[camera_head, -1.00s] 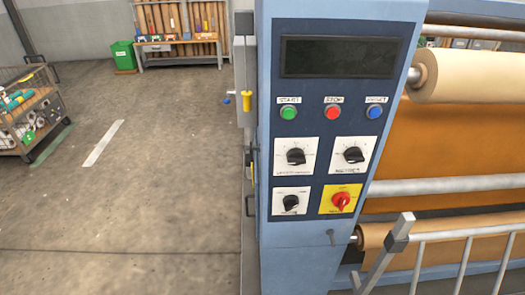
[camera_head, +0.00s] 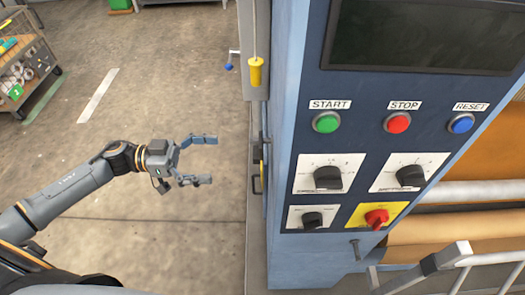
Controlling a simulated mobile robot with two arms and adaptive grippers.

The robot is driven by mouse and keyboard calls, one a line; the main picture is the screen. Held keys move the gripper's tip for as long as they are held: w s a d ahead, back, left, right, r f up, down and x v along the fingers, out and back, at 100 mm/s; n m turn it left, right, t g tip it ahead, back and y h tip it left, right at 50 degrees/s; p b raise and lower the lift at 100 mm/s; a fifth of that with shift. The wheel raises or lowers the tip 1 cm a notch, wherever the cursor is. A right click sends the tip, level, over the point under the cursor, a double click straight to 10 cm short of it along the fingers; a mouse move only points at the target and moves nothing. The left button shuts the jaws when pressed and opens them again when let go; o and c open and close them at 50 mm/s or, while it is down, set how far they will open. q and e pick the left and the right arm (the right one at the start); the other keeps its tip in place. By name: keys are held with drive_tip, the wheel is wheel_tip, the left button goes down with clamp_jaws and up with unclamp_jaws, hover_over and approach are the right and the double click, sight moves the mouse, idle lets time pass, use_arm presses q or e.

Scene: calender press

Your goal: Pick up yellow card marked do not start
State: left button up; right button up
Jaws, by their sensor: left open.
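No card with readable "do not start" lettering shows. A narrow yellow strip (camera_head: 263,173) is seen nearly edge-on at the left side of the blue control cabinet (camera_head: 300,130); I cannot tell whether it is the card. My left gripper (camera_head: 212,159) is open and empty, its fingers pointing right toward that cabinet side. A gap shows between its fingertips and the cabinet. My right gripper is not in view.
The cabinet front carries a green button (camera_head: 326,122), a red button (camera_head: 397,122), a blue button (camera_head: 461,123), black knobs and a red rotary switch (camera_head: 377,217) on yellow. A yellow handle (camera_head: 256,71) hangs at the side. A cart (camera_head: 30,68) stands far left; floor between is clear.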

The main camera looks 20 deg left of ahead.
sight(257, 157)
use_arm(q)
drive_tip(key=p+x, duration=0.2)
drive_tip(key=x, duration=0.8)
drive_tip(key=shift+w+p, duration=0.2)
drive_tip(key=shift+p, duration=0.15)
drive_tip(key=shift+d, duration=0.2)
drive_tip(key=shift+f, duration=0.1)
drive_tip(key=c, duration=0.7)
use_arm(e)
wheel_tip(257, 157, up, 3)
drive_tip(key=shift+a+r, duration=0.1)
